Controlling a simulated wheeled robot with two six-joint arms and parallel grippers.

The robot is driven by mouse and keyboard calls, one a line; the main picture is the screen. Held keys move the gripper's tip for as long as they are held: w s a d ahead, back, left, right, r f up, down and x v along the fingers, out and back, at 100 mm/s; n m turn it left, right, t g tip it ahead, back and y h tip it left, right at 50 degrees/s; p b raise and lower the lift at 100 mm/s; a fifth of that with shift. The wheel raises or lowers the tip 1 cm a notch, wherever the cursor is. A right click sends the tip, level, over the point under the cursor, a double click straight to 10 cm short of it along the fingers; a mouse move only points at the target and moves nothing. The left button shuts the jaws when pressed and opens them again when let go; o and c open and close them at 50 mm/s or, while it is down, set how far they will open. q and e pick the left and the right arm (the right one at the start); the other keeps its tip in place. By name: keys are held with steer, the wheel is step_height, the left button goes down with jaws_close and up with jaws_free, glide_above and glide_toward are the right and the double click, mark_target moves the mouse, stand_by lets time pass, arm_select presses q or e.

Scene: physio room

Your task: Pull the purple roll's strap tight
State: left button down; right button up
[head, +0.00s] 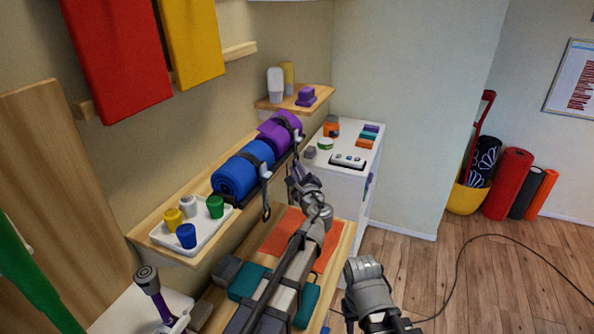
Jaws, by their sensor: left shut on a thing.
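The purple roll (270,137) lies on the wall shelf behind the blue roll (235,178). A dark strap (287,123) goes around it, and its end hangs over the shelf's front edge. My left gripper (297,167) is just in front of the shelf edge, below the purple roll, shut on the hanging strap end. The fingertips are small in view and partly hide the strap.
The blue roll has its own strap with a hanging ring (266,212). A white tray (160,238) with several small pots stands at the shelf's near end. A white cabinet (340,185) stands beyond. A lower wooden shelf (345,240) holds folded cloths and blocks under my left arm.

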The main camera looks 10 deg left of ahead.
arm_select(q)
step_height(320, 180, down, 6)
steer(key=b, duration=0.6)
steer(key=shift+f, duration=0.15)
steer(key=shift+s, duration=0.1)
steer(key=c, duration=0.9)
jaws_free()
steer(key=v, duration=0.7)
steer(key=shift+s+d, duration=0.2)
steer(key=shift+s, duration=0.1)
